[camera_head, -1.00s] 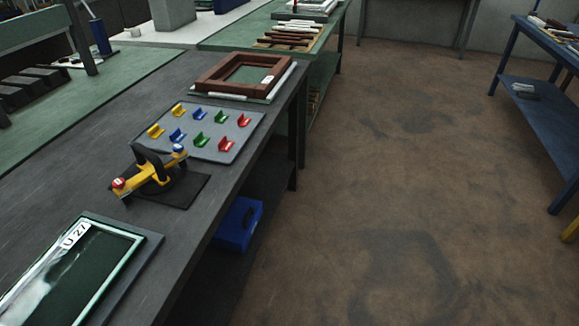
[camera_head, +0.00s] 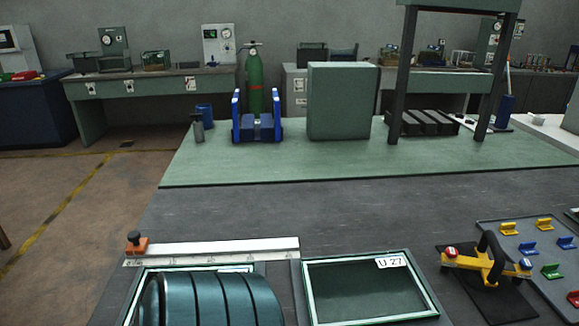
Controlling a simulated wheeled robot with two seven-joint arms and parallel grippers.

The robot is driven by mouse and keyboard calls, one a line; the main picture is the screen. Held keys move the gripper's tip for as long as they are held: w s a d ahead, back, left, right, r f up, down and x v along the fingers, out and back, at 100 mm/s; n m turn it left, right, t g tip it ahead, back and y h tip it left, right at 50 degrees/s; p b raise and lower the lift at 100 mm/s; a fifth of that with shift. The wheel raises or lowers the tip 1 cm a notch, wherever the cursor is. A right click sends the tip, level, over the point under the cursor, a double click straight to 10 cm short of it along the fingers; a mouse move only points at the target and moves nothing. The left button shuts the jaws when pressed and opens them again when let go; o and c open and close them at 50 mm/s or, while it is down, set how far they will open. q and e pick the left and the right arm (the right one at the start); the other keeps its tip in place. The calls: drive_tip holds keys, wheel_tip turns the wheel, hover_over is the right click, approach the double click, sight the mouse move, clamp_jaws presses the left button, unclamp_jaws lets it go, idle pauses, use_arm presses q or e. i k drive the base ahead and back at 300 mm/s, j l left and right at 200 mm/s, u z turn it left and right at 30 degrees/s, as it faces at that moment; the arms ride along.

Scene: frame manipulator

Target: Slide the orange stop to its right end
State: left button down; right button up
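The orange stop (camera_head: 137,246), with a black knob on top, sits at the left end of a pale ruled bar (camera_head: 225,250). The bar lies across the near part of the dark grey bench, with marks along its front edge. The bar's top is clear to the right of the stop, up to its right end. Neither of my grippers is in view.
A ribbed teal cylinder (camera_head: 210,301) hides much of a framed panel below the bar. A dark panel labelled U 27 (camera_head: 365,288) lies right of it. A yellow clamp tool (camera_head: 485,262) and a tray of coloured clips (camera_head: 521,240) are farther right.

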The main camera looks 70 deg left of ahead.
sight(136, 245)
drive_tip(key=u, duration=2.75)
